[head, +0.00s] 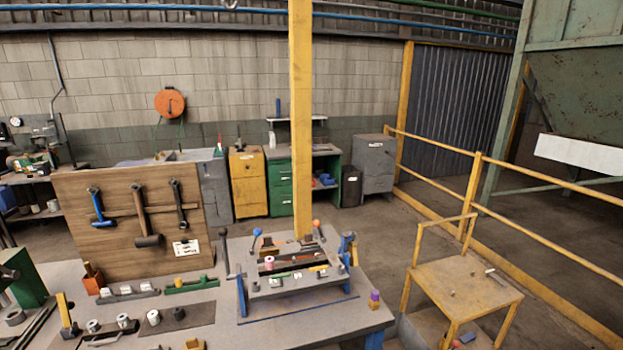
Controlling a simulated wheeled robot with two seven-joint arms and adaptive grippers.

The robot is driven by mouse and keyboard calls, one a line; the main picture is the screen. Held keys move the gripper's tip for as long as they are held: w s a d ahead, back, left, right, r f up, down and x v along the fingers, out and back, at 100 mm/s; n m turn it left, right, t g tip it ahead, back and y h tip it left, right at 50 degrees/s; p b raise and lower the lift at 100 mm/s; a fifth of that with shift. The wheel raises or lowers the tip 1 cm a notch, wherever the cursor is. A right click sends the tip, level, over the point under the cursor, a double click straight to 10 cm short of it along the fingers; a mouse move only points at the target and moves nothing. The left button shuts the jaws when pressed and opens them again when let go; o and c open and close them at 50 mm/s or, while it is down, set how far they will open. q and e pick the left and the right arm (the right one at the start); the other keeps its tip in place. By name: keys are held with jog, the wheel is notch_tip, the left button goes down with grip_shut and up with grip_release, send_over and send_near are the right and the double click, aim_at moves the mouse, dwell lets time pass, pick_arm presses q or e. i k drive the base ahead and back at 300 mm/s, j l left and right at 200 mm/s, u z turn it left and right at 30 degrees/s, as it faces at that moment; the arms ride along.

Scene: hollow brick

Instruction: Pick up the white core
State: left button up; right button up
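A small white cylinder with a dark hole in its top, which looks like the white core (154,317), stands upright on a dark mat (198,316) at the front of the grey workbench (300,331). Two similar pale grey-white cylinders (93,325) sit in a dark holder just left of it. A pinkish-white spool-like piece (269,262) is on the fixture at the bench's middle. Neither of my grippers shows in the head view.
A metal fixture (290,282) with levers stands on the right of the bench. A wooden tool board (125,245) with hammers and wrenches rises behind the parts. Green and dark holders (190,285) lie nearby. A yellow stand (462,290) and railing are at right.

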aim_at(153, 317)
jog(key=u, duration=1.25)
